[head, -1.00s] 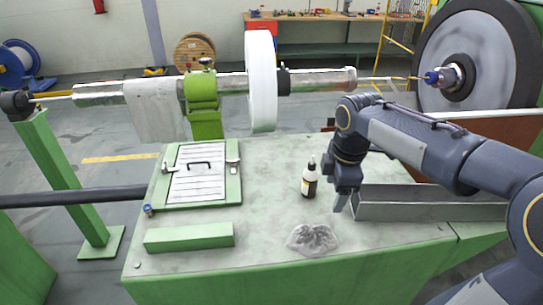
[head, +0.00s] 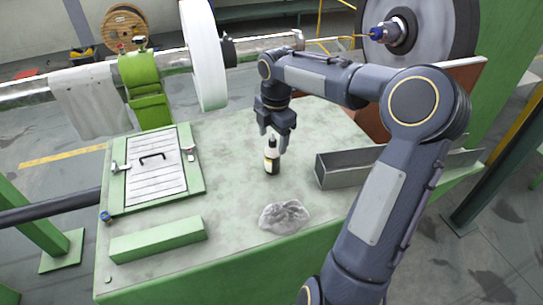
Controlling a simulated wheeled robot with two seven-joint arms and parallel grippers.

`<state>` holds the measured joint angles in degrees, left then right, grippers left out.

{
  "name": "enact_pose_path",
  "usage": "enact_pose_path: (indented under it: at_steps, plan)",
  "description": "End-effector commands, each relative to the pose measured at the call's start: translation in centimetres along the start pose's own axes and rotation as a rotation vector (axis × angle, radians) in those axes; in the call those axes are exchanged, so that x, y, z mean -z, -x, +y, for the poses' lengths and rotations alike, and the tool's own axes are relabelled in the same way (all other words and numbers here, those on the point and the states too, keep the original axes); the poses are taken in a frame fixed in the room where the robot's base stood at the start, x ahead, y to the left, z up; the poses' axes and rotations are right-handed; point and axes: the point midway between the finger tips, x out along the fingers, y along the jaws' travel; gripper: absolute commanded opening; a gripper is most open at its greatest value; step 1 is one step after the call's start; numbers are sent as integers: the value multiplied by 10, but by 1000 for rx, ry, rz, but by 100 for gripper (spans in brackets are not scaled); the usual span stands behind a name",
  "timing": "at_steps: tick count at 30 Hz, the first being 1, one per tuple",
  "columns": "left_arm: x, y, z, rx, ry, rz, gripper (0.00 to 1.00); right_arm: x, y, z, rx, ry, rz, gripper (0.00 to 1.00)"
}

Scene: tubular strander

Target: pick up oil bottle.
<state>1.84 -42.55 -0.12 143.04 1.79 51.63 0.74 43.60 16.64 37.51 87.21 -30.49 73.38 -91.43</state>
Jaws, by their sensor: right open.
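The oil bottle (head: 271,160) is a small dark bottle with a pale label and a narrow top. It stands upright on the green table (head: 225,168) near the middle of the head view. My right gripper (head: 273,143) points down at the bottle from just behind and above it, with its fingers around or close to the bottle's top. The jaws are open. I cannot tell whether a finger touches the bottle. My left gripper is not in view.
A crumpled grey rag (head: 284,216) lies in front of the bottle. A grey metal channel (head: 345,172) lies to the right. A green bar (head: 158,239) and a hatch panel (head: 155,166) are on the left. A white disc (head: 205,55) stands behind.

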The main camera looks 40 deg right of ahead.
Motion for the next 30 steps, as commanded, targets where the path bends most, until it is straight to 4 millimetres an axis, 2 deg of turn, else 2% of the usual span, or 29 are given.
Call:
enact_pose_path:
  at_steps: [9,18,30]
  plan:
    - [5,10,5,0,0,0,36,-7,-42,6,3,0,2,67]
    - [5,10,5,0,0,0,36,-7,-47,6,-1,-1,-1,67]
    - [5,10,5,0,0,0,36,-7,-47,6,0,-1,0,16]
